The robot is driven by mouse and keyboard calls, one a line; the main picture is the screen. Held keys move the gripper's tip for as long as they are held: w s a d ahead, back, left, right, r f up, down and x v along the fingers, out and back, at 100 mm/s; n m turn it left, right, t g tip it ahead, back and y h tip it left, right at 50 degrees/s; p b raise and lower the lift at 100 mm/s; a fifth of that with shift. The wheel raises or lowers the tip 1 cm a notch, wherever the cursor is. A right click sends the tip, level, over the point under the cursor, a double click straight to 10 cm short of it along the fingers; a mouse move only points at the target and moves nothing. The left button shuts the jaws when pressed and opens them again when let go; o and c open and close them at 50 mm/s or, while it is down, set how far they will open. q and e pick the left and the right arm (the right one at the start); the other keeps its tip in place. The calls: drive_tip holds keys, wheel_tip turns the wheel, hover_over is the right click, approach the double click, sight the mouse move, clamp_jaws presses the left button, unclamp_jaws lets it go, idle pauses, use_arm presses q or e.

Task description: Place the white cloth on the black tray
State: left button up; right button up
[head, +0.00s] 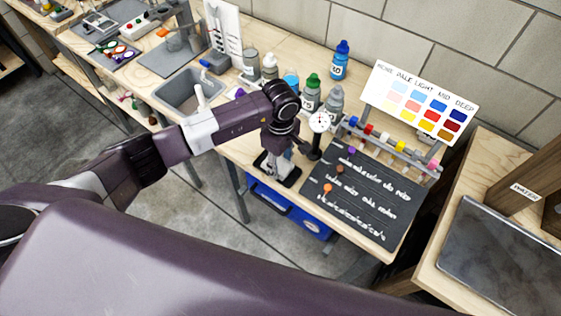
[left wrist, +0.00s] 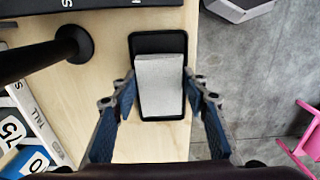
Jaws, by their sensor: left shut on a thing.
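The white cloth (left wrist: 160,82) is a folded, light block between the two fingers of my left gripper (left wrist: 158,88) in the left wrist view. The gripper is shut on it. Below the cloth is the black tray (left wrist: 158,41), whose dark rim shows around it; I cannot tell whether the cloth touches the tray. In the head view my left gripper (head: 277,160) points down over the tray (head: 287,178) at the bench's front edge, and the arm and gripper hide part of it. My right gripper is not in view.
A dial gauge on a black stand (head: 316,140) stands close right of the gripper. A black lettered board (head: 362,195) lies further right. Several bottles (head: 311,93) stand behind. A grey sink (head: 188,90) is to the left, and a blue bin (head: 290,215) sits under the bench.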

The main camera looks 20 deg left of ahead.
sight(280, 165)
use_arm(q)
drive_tip(key=shift+f, duration=0.1)
drive_tip(key=o, duration=1)
drive_tip(key=shift+r, duration=0.2)
drive_tip(key=shift+w+r, duration=0.1)
drive_tip(key=shift+r, duration=0.2)
wheel_tip(280, 165, up, 11)
drive_tip(key=b, duration=0.2)
drive_tip(key=shift+r+b, duration=0.15)
drive_tip(key=shift+b, duration=0.25)
